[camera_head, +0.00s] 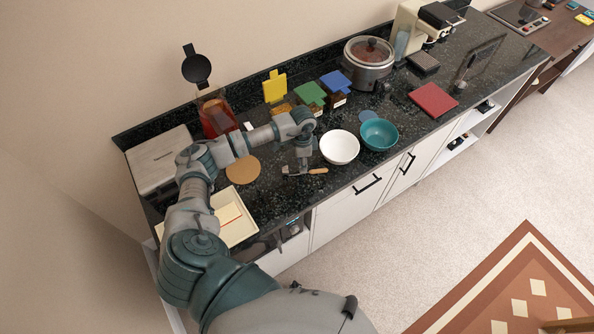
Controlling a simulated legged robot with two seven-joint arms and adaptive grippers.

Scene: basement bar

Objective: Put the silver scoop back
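A small utensil with a silver head (290,171) at its left end and a tan wooden handle (318,171) lies on or just above the dark stone counter (275,196), near its front edge. It looks like the silver scoop. My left gripper (303,166) points down directly over its middle, with the fingertips at or touching it. The fingers are too small to tell whether they are open or closed on it. My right gripper is out of view.
A white bowl (339,147) and a teal bowl (379,134) stand right of the gripper. Behind are jars with raised yellow (274,86), green (310,94) and blue (336,81) lids. A round tan mat (242,170) and a cream tray (240,229) lie left.

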